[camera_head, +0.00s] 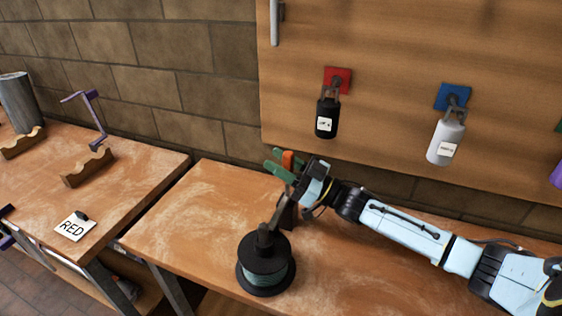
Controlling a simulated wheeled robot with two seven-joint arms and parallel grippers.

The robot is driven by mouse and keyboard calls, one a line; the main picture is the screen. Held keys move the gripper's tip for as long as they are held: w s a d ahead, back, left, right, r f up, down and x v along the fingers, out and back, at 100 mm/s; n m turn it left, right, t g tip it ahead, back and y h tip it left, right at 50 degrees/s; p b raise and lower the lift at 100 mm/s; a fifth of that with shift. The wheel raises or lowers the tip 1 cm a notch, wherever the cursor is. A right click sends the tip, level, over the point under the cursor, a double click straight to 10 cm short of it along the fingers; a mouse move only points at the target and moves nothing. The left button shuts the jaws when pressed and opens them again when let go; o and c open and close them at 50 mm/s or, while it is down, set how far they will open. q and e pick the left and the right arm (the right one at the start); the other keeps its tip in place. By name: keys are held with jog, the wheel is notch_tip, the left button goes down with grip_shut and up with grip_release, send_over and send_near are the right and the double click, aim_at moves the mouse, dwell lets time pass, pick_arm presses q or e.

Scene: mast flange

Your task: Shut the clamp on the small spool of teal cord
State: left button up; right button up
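A black spool wound with teal cord (266,271) stands on the wooden bench, near its front edge. A dark clamp bar (279,211) rises at a slant from the top of the spool toward my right gripper. My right gripper (276,163), with green fingers, is above and behind the spool. An orange piece (288,160), which looks like the clamp's handle, shows between the fingers. I cannot tell whether the fingers press on it. The gripper hides the upper part of the clamp. I cannot make out my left gripper.
A black bottle (327,118) and a white bottle (446,141) hang on the wooden board behind. The bench left of the spool is clear.

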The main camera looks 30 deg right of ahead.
jog(key=shift+o, duration=0.6)
jog(key=v, duration=1.3)
jog(key=shift+f+b, duration=0.15)
jog(key=shift+b, duration=0.3)
jog(key=shift+s+d, duration=0.1)
jog(key=shift+s, duration=0.05)
